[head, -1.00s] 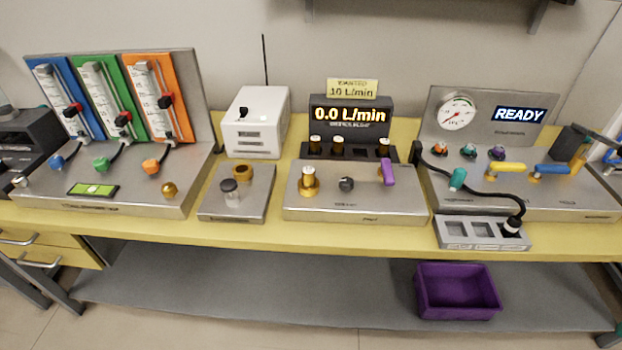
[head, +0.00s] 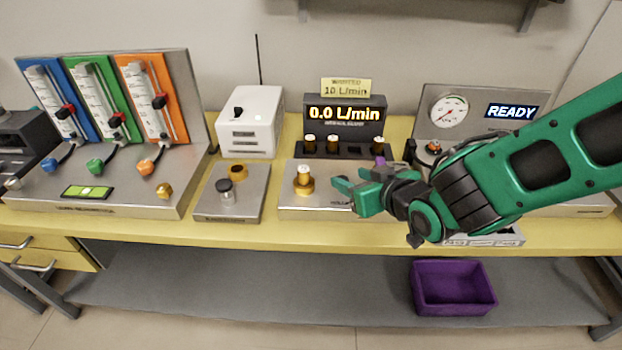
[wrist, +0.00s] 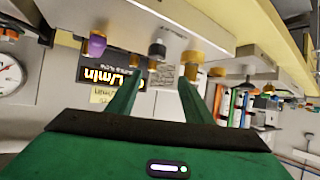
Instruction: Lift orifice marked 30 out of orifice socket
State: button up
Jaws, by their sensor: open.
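A brass orifice with a pale top (head: 304,176) stands upright in a round brass socket (head: 303,189) on the middle steel panel (head: 290,208); its marking is too small to read. My gripper (head: 346,194) is open and empty, to the right of this orifice and apart from it, with its fingers pointing left. In the upside-down wrist view the orifice's pale end (wrist: 190,72) and the brass socket (wrist: 193,57) show near one fingertip, beyond the gripper (wrist: 155,88). My arm hides the right part of the panel.
Several similar brass pieces stand in a black rack (head: 350,153) under the lit display (head: 345,112). A purple lever end (head: 380,162) shows behind my gripper. A purple bin (head: 453,288) sits on the lower shelf.

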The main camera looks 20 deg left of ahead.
jog(key=n+y, duration=0.1)
jog(key=y, duration=0.1)
send_near(308, 174)
jog(key=w+a, duration=0.1)
jog(key=x, duration=0.4)
jog(key=shift+w+a+f, duration=0.1)
jog(key=shift+a, duration=0.25)
jog(key=shift+f+x, duration=0.15)
jog(key=shift+x, duration=1.35)
jog(key=shift+f+x, duration=0.1)
jog(key=shift+x, duration=1.35)
jog(key=shift+d, duration=0.15)
grip_shut()
